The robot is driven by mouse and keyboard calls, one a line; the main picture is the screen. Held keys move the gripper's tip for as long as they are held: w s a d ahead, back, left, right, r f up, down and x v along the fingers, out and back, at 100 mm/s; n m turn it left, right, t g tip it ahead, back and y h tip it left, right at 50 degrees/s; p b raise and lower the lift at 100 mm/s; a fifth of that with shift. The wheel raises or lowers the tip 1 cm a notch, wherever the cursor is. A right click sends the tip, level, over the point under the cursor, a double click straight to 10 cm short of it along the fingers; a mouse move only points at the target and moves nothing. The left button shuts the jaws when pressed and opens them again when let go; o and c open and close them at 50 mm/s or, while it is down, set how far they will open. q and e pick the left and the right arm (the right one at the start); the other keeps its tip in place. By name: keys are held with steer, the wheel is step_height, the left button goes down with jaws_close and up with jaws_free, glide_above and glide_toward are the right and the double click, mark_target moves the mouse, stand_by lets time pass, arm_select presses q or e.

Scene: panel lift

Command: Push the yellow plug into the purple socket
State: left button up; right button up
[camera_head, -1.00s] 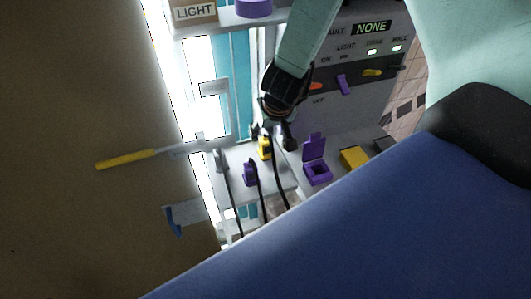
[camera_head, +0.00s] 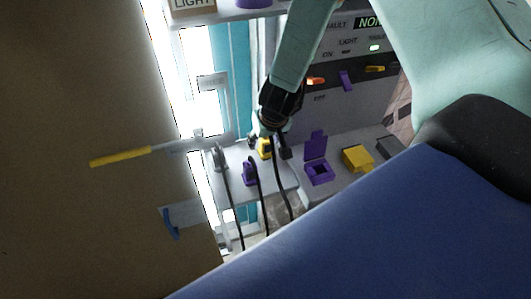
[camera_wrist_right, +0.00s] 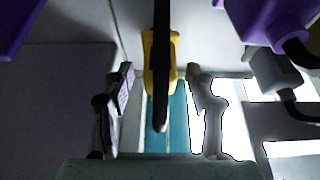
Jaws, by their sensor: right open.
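The yellow plug (camera_head: 265,148) stands on a grey shelf with a black cable running down from it. In the right wrist view the yellow plug (camera_wrist_right: 158,72) lies between my two fingers, with its dark cable toward the camera. My right gripper (camera_head: 268,142) is open around the plug; a gap shows on each side in the wrist view (camera_wrist_right: 160,85). The purple socket (camera_head: 319,171) is a square box with its lid (camera_head: 316,145) raised, on the grey ledge to the right of the plug. My left gripper is not in view.
A purple plug (camera_head: 250,172) and a grey plug (camera_head: 219,157) with cables stand left of the yellow plug. A yellow box (camera_head: 357,158) and a dark box (camera_head: 389,147) sit right of the socket. A panel with switches (camera_head: 345,80) rises behind.

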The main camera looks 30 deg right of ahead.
steer(key=shift+r, duration=0.1)
steer(key=shift+s, duration=0.1)
steer(key=shift+c, duration=0.8)
steer(key=c, duration=1)
steer(key=shift+r, duration=0.15)
steer(key=shift+r+p, duration=0.3)
steer(key=shift+p, duration=0.05)
step_height(320, 180, up, 8)
steer(key=p, duration=0.5)
steer(key=shift+f, duration=0.15)
steer(key=shift+r+p, duration=0.75)
steer(key=shift+f, duration=0.1)
